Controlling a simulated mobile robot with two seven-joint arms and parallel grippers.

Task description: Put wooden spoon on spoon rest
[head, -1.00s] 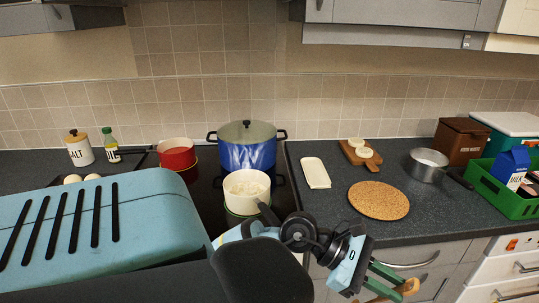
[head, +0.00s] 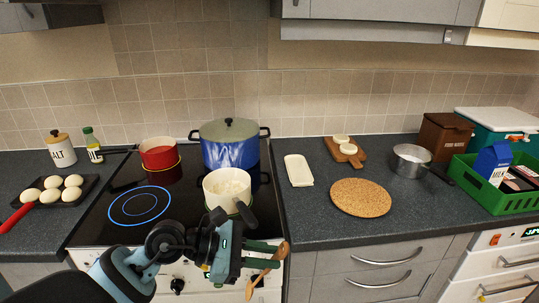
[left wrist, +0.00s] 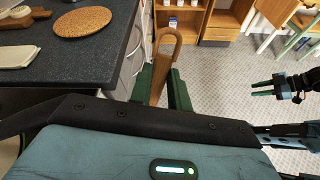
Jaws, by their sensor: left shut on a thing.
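The wooden spoon (head: 281,252) is held in my left gripper (head: 264,254), in front of the oven and below the counter edge. In the left wrist view the spoon (left wrist: 165,48) stands up between the two green fingers, its hooked end pointing away. The cream rectangular spoon rest (head: 299,171) lies empty on the counter right of the hob, farther back than the gripper. It also shows partly at the left wrist view's left edge (left wrist: 14,54). My right gripper (left wrist: 264,89) is in the left wrist view at right, its fingers apart and empty.
A cream pot (head: 227,187) and a blue pot (head: 240,153) stand on the hob, beside a red saucepan (head: 158,154). A cork mat (head: 361,197), cutting board (head: 345,153), metal saucepan (head: 411,162) and green crate (head: 494,199) are on the right counter. Counter around the spoon rest is clear.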

